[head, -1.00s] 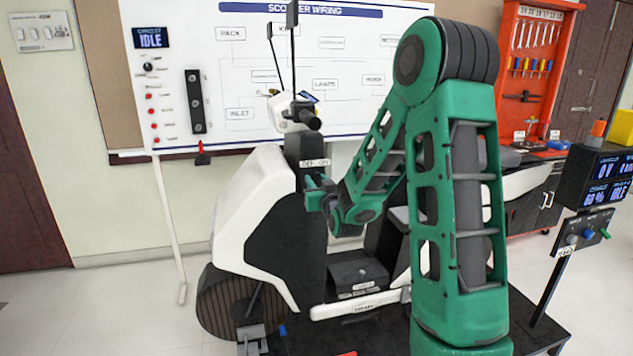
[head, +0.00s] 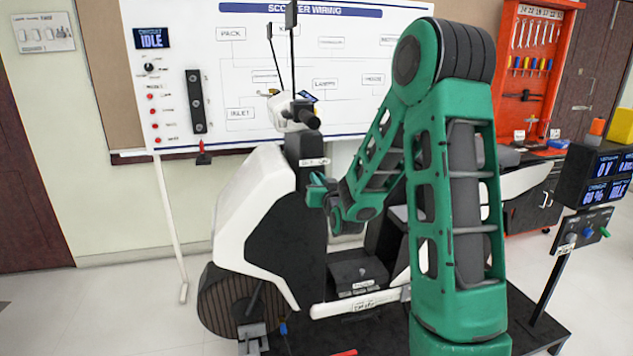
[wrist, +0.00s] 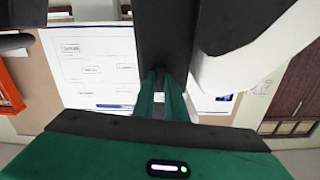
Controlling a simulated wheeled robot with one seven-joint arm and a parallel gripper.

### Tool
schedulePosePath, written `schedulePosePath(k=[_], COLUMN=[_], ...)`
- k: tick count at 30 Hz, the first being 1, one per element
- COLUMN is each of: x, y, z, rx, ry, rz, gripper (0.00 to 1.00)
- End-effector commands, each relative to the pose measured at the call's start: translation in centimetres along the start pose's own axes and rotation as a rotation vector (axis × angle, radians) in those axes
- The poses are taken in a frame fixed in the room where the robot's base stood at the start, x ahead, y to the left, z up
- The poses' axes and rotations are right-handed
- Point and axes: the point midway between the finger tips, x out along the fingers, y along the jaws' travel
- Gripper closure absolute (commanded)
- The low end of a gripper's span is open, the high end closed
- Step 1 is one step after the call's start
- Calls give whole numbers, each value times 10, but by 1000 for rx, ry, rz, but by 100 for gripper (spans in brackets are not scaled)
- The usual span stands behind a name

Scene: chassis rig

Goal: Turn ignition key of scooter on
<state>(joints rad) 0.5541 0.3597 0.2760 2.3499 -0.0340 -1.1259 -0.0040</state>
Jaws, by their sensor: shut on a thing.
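The white and black scooter (head: 245,205) stands on a dark platform, its handlebar (head: 302,117) at the top. Below the handlebar a small pale label (head: 313,162) marks the dark column. My gripper (head: 318,188) is at that column, just under the label. In the wrist view, upside down, its two green fingers (wrist: 166,97) are close together and reach to the dark column (wrist: 168,40). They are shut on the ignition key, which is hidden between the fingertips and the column.
The white front shield (wrist: 240,60) is close beside the fingers in the wrist view. A wiring board (head: 240,75) stands behind the scooter, its display reading IDLE. A display stand (head: 600,185) at the right shows 0 V and IDLE. Floor at the left is clear.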

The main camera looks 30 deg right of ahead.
Motion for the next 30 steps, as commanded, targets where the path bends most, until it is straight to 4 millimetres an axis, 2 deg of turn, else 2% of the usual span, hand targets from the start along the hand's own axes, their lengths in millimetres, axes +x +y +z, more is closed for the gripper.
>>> schedulePosePath(k=[1, 21, 30], x=[4, 9, 11], y=[-2, 1, 2], z=[-4, 1, 4], rx=[33, 637, 835], ry=[10, 4, 2], rz=[-3, -3, -2], gripper=[100, 100, 100])
